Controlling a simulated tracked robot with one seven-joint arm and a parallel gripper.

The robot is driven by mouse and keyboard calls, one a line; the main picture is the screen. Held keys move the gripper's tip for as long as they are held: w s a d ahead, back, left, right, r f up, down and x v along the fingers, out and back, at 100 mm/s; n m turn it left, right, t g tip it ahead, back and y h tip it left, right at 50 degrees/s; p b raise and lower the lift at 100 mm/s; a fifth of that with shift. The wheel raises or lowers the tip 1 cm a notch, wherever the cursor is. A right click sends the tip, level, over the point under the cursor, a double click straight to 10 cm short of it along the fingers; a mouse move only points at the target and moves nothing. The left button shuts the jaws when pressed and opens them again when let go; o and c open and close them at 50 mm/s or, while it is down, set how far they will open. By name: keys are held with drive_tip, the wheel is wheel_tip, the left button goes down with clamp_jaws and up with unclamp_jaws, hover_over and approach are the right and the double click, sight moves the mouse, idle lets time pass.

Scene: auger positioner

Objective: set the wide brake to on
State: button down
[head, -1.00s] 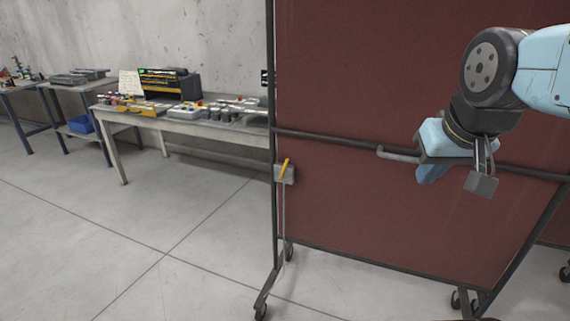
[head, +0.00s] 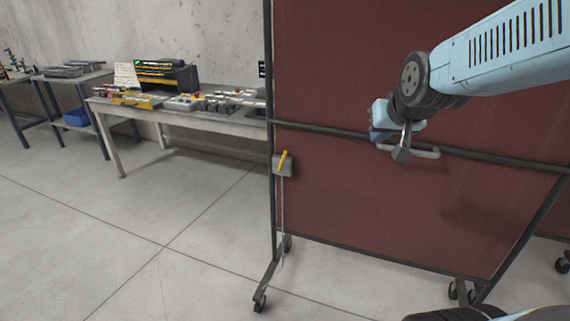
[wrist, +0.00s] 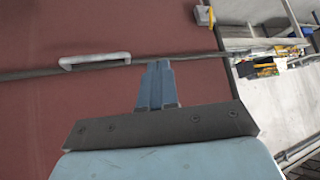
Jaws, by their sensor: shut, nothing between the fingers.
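A yellow lever (head: 283,160) sits on a small grey box (head: 288,169) at the left post of a dark red screen. It tilts slightly right of upright, and a thin rod runs from the box down toward the caster. I see no label on it, and this is the only brake-like control in view. The lever also shows at the top right of the wrist view (wrist: 211,16). My gripper (wrist: 157,82) is shut and empty, in front of the screen. In the head view my gripper (head: 379,125) is well right of and above the lever, touching neither lever nor box.
The red screen (head: 370,205) stands on casters (head: 260,302), with a dark crossbar and a grey handle (head: 425,153) near my gripper. A workbench (head: 215,122) with tools and a blue bin (head: 76,117) are behind left. The floor left of the screen is clear.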

drive_tip(key=w+a+f+t+y, duration=0.1)
drive_tip(key=w+a+f, duration=0.2)
drive_tip(key=w, duration=0.3)
drive_tip(key=w+a+f+t, duration=0.2)
drive_tip(key=w+f, duration=0.1)
drive_tip(key=w, duration=0.3)
drive_tip(key=t+y, duration=0.1)
drive_tip(key=t, duration=0.4)
approach(284, 158)
drive_tip(key=s+d+r, duration=0.2)
drive_tip(key=d+r, duration=0.1)
drive_tip(key=d, duration=0.2)
drive_tip(key=s+a+f+t+y, duration=0.1)
drive_tip(key=s+a+f+t, duration=0.25)
drive_tip(key=f, duration=0.35)
drive_tip(key=shift+m+g+y, duration=0.25)
drive_tip(key=shift+m+y, duration=0.05)
drive_tip(key=x, duration=1.3)
drive_tip(key=shift+d, duration=0.15)
drive_tip(key=shift+w+a+r+n+g, duration=0.1)
drive_tip(key=shift+a+r+n+g, duration=0.1)
drive_tip(key=shift+a+n+g, duration=0.25)
drive_tip(key=shift+w+a+r+n+g, duration=0.1)
drive_tip(key=shift+a+r+n+g, duration=0.1)
drive_tip(key=shift+n, duration=0.45)
drive_tip(key=shift+w+a+r, duration=0.15)
drive_tip(key=shift+a+r, duration=0.05)
drive_tip(key=shift+a, duration=0.25)
